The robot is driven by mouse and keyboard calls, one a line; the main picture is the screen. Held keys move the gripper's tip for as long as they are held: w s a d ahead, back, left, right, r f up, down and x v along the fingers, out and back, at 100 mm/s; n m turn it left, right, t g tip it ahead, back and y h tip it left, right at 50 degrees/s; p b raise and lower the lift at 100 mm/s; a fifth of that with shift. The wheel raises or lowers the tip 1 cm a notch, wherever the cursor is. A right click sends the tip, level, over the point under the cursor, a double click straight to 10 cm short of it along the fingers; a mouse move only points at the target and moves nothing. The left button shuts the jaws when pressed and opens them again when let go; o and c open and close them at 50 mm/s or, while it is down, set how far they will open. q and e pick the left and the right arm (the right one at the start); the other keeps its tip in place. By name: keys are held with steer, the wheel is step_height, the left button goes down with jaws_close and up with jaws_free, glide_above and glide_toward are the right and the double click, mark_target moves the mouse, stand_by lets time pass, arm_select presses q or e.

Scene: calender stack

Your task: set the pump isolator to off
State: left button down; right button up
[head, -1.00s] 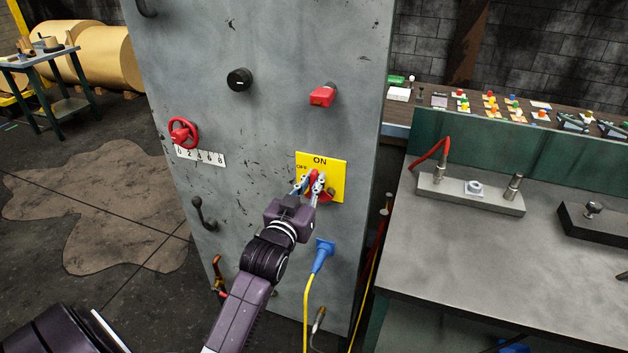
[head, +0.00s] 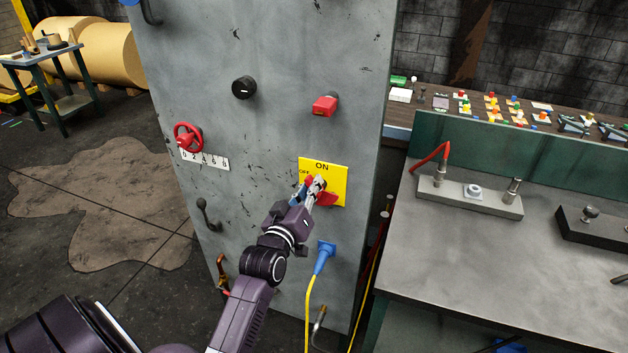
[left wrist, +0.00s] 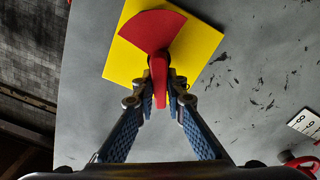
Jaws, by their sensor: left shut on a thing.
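The pump isolator is a yellow plate (head: 339,176) on the grey cabinet, marked ON at the top and OFF at its upper left. Its red handle (head: 309,181) is mostly hidden by my fingers in the head view. My left gripper (head: 312,187) is at the plate, shut on the handle. In the left wrist view, the handle (left wrist: 158,68) stands between the two fingertips (left wrist: 158,90), with a red fan-shaped part (left wrist: 150,29) beyond it on the plate (left wrist: 200,48). The handle's exact angle is hard to tell. My right gripper is not in view.
The cabinet (head: 275,135) also carries a black knob (head: 244,88), a red block-like handle (head: 324,105), a red handwheel (head: 187,137) and a lever (head: 207,213). A blue plug (head: 324,257) with a yellow cable sits just below the plate. A workbench (head: 445,255) stands at right.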

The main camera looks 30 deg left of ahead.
arm_select(q)
steer(key=n, duration=0.1)
steer(key=n+p, duration=0.1)
steer(key=n, duration=0.1)
steer(key=shift+a, duration=0.25)
steer(key=n, duration=0.2)
steer(key=shift+s+a+f+n+p, duration=0.1)
steer(key=shift+a+f+n+p, duration=0.1)
steer(key=shift+f+n+p, duration=0.15)
steer(key=shift+a+f+n+p, duration=0.1)
steer(key=shift+f+n, duration=0.15)
steer(key=shift+n, duration=0.85)
steer(key=shift+a+f+n+p, duration=0.1)
steer(key=shift+f+n+p, duration=0.1)
steer(key=shift+n, duration=0.95)
steer(key=shift+f+n+p, duration=0.1)
steer(key=shift+f+n, duration=0.15)
steer(key=shift+n, duration=0.85)
steer(key=c, duration=2)
jaws_free()
steer(key=shift+o, duration=0.2)
steer(key=shift+s, duration=0.15)
